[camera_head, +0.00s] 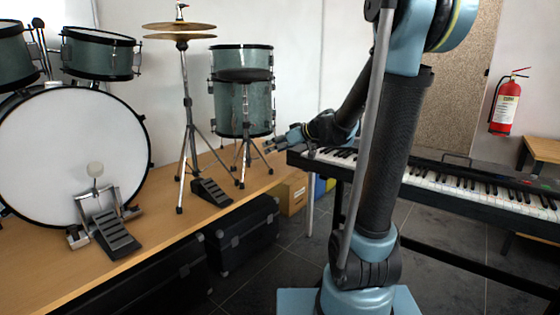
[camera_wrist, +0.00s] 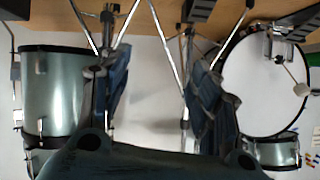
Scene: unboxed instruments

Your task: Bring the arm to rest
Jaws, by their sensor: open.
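My arm rises on the right of the head view, with its forearm coming down behind the upright link. My gripper (camera_head: 275,145) points left, near the left end of the keyboard (camera_head: 450,187) in the picture. I cannot tell how far it is from the keyboard. In the wrist view my gripper (camera_wrist: 154,55) shows its two dark fingers spread apart with nothing between them. The wrist picture is upside down, with the drums and stands beyond the fingers.
A wooden platform (camera_head: 165,227) at the left holds a bass drum (camera_head: 65,140), a hi-hat stand (camera_head: 187,100) and a floor drum (camera_head: 242,110). Black cases (camera_head: 245,235) stand beneath it. A fire extinguisher (camera_head: 505,103) hangs at the right. Dark tiled floor (camera_head: 268,290) is open in front.

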